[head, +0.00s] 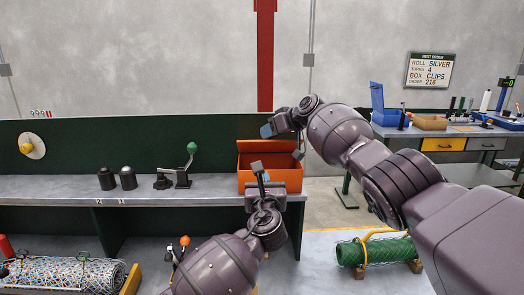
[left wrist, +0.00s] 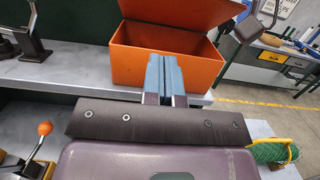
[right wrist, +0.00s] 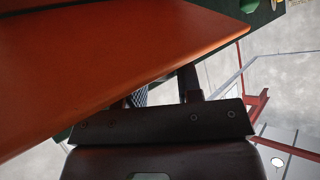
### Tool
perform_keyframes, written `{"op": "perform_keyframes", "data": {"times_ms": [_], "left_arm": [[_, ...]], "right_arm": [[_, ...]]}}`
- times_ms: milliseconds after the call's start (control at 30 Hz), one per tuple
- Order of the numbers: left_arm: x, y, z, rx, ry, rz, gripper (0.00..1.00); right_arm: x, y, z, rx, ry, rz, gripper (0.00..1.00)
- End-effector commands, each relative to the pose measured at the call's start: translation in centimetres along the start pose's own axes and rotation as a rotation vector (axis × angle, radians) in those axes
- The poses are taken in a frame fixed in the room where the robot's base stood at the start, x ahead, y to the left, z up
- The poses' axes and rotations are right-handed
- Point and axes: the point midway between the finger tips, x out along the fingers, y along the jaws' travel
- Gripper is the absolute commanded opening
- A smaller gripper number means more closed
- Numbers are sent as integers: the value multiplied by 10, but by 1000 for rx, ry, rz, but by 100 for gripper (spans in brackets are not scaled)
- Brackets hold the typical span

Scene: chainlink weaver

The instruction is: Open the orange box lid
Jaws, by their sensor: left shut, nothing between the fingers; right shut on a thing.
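The orange box (head: 286,179) stands at the right end of the grey bench. Its lid (head: 250,148) is raised at the back and the box is open at the top. The box (left wrist: 140,68) and the tilted lid (left wrist: 185,12) also show in the left wrist view. My right gripper (head: 283,141) is at the lid's upper right edge and shut on it. In the right wrist view the lid (right wrist: 110,55) fills the upper left and partly hides the fingers. My left gripper (head: 257,167) is shut and empty in front of the box; its fingers (left wrist: 165,77) are together.
Two dark cylinders (head: 117,179) and a green-knobbed lever tool (head: 184,172) stand on the bench left of the box. A green mesh roll (head: 378,251) lies low at the right. Another bench (head: 465,142) with blue boxes stands behind at the right.

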Motion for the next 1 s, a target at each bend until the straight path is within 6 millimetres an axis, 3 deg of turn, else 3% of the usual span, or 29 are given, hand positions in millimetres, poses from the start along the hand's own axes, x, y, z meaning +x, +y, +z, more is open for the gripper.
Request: {"op": "perform_keyframes", "data": {"times_ms": [567, 600, 1000], "left_arm": [[76, -1, 1, -1, 0, 0, 0], [80, -1, 7, -3, -2, -1, 0], [101, 0, 28, -2, -1, -1, 0]], "right_arm": [[0, 4, 5, 4, -6, 6, 0], [0, 4, 5, 4, -6, 6, 0], [0, 4, 5, 4, -7, 5, 0]]}}
